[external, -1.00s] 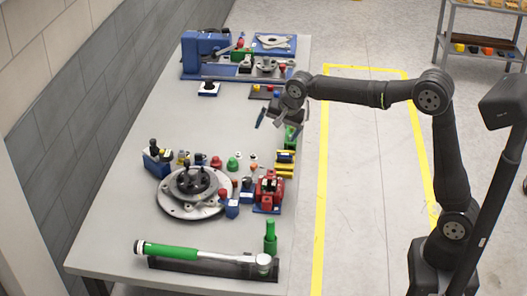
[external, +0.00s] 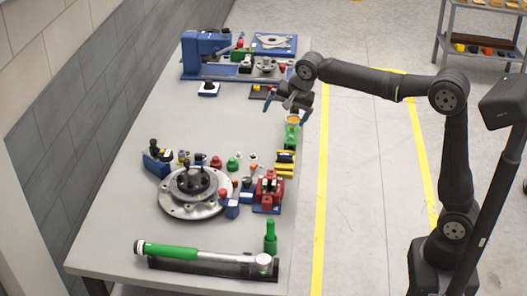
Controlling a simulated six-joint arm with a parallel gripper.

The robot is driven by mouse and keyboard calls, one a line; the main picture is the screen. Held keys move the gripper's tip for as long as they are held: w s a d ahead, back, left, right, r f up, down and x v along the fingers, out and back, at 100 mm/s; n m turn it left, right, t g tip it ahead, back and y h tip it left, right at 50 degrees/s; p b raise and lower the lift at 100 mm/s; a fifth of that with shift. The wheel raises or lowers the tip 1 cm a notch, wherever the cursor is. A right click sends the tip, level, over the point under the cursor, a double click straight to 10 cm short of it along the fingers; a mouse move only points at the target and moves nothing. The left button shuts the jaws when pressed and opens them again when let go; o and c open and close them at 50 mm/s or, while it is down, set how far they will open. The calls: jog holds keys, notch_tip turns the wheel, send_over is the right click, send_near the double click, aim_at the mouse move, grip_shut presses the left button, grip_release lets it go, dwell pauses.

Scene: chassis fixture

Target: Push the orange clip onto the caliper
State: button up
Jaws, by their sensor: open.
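A red caliper (external: 268,190) sits on a blue base at the right side of the table. My gripper (external: 287,113) is open, with its fingers spread and pointing down, over the right edge of the table. A small orange piece (external: 293,119), which may be the orange clip, shows between and just below the fingers. It appears to be on top of a green block (external: 291,136). I cannot tell whether the fingers touch it. The caliper is well in front of my gripper, nearer the camera.
A round metal hub (external: 193,193) and several small coloured parts crowd the caliper's left. A green-handled wrench (external: 200,252) lies in front. The left middle of the table is clear.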

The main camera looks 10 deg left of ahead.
jog(key=shift+v, duration=1.05)
jog(key=c, duration=1.6)
jog(key=n+g+h, duration=0.2)
jog(key=n+h, duration=0.2)
jog(key=n, duration=2.7)
send_over(254, 165)
notch_tip(254, 165, down, 23)
jog(key=shift+w+d+r, duration=0.1)
jog(key=shift+r, duration=0.1)
jog(key=shift+w+f+n, duration=0.1)
jog(key=shift+f+n, duration=0.4)
jog(key=shift+f, duration=1.95)
